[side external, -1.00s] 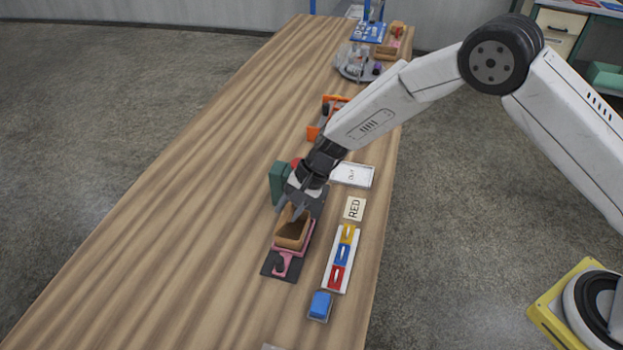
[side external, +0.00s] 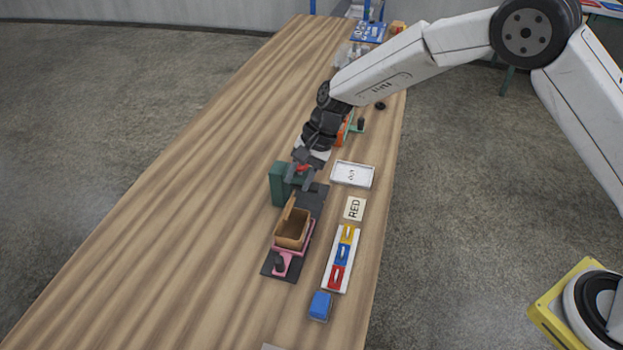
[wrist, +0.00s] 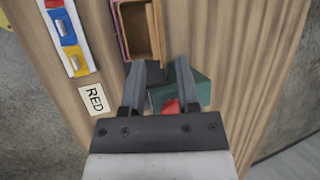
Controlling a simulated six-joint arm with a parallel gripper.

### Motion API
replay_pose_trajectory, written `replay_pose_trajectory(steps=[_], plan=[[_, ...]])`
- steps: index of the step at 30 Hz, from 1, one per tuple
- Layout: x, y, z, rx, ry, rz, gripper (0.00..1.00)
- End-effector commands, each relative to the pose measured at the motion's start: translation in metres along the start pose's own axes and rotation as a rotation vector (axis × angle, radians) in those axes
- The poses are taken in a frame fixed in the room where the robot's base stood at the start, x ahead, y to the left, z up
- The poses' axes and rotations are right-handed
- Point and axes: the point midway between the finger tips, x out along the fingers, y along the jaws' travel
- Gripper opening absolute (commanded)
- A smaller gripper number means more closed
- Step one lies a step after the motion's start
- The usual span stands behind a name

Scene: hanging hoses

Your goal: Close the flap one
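A small open-topped brown wooden box (side external: 292,236) sits on a pink base (side external: 283,262) on the table. A thin brown flap (side external: 288,211) stands up along its far edge, so the box is open. The wrist view shows the box (wrist: 134,32) at the top, with the flap (wrist: 155,32) seen edge-on at its right. My gripper (side external: 298,184) is beyond the box, above the dark plate and beside a green block (side external: 279,184). In the wrist view its fingers (wrist: 161,66) are apart with nothing clearly held. A red part (wrist: 171,106) shows just past the gripper body.
A white rack (side external: 341,262) with red, blue and yellow pieces lies right of the box. A blue block (side external: 320,305), a RED card (side external: 353,208) and a white tray (side external: 352,174) are nearby. The table left of the box is clear.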

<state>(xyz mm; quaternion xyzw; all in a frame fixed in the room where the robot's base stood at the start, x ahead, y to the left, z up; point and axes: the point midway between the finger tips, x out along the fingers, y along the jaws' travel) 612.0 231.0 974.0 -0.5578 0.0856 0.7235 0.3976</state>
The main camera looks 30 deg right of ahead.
Motion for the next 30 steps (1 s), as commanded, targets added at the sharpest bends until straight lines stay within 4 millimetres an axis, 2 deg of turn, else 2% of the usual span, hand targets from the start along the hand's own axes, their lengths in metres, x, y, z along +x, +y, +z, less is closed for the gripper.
replay_pose_trajectory(steps=[17, 30], plan=[[-0.054, 0.061, -0.007, -0.154, 0.152, 0.069, 0.40], [-0.088, 0.112, -0.003, -0.283, 0.250, 0.134, 0.40]])
